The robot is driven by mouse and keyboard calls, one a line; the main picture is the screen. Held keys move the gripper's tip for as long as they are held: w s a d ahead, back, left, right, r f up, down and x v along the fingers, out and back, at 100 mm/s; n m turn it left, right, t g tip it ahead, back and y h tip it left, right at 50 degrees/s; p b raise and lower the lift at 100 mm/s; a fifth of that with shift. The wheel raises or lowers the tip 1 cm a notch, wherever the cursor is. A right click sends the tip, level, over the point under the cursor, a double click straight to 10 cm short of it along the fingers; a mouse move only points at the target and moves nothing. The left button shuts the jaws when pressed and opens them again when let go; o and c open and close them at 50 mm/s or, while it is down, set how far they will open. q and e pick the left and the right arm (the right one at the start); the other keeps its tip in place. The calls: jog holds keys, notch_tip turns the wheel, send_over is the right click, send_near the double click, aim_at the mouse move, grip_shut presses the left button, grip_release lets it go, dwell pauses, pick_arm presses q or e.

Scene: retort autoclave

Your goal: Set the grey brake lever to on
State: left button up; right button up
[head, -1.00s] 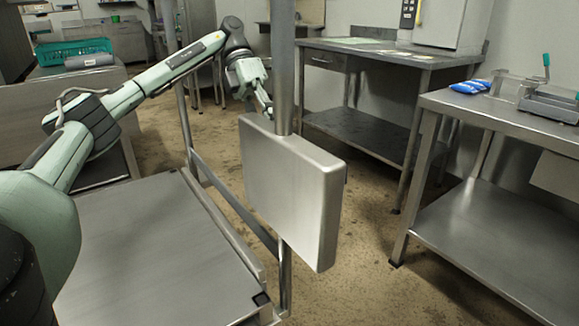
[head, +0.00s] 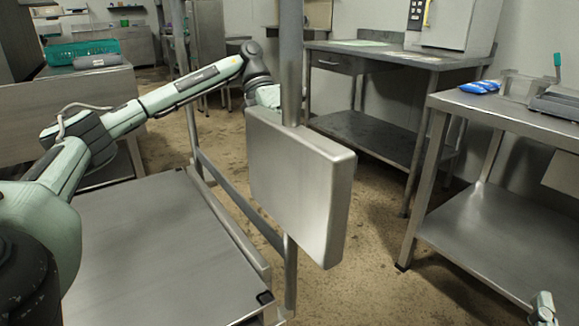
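I cannot make out the grey brake lever in the head view. A steel-topped frame (head: 150,240) stands in front of me, with upright posts and a flat steel box (head: 300,185) on the near post. My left arm reaches out over the frame from the left. Its wrist goes behind the steel box, which hides the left gripper, so its fingers and anything in them are not visible. A small pale part, apparently my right gripper (head: 543,308), shows at the bottom right edge, cut off by the frame. Its opening is unclear.
A steel table (head: 470,110) on the right carries blue packets (head: 478,87) and a device with a green handle (head: 557,62). Another steel bench (head: 385,55) stands behind. A green crate (head: 80,50) sits at the back left. Open floor lies between the frame and the right table.

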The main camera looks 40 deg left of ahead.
pick_arm(q)
grip_shut()
jog(key=shift+r, duration=0.1)
dwell(0.3)
jog(key=shift+s+d+r+y+p, duration=0.1)
jog(key=shift+d+r+y+p, duration=0.25)
jog(key=shift+p, duration=0.45)
jog(key=shift+s+d+r+t+y+p, duration=0.15)
jog(key=shift+d+t+y+p, duration=0.15)
jog(key=shift+y+p, duration=0.4)
pick_arm(e)
jog(key=d+f+g+h, duration=0.4)
jog(key=d+f+g, duration=0.2)
jog(key=f, duration=0.6)
pick_arm(q)
jog(key=shift+s+d+r+t+y+p, duration=0.1)
jog(key=shift+d+t+y+p, duration=0.05)
jog(key=shift+d+y+p, duration=0.3)
jog(key=shift+s+d+r+t+y+p, duration=0.15)
jog(key=shift+d+y+p, duration=0.15)
jog(key=shift+y+p, duration=0.25)
pick_arm(e)
jog(key=s+d+f+m+g+h, duration=0.1)
jog(key=s+d+f+g+h, duration=0.2)
jog(key=s+d+f+g, duration=0.2)
jog(key=s+d+f, duration=0.1)
jog(key=d+f, duration=0.2)
jog(key=shift+s+f+g, duration=0.15)
jog(key=shift+s+g, duration=0.15)
jog(key=shift+g, duration=0.1)
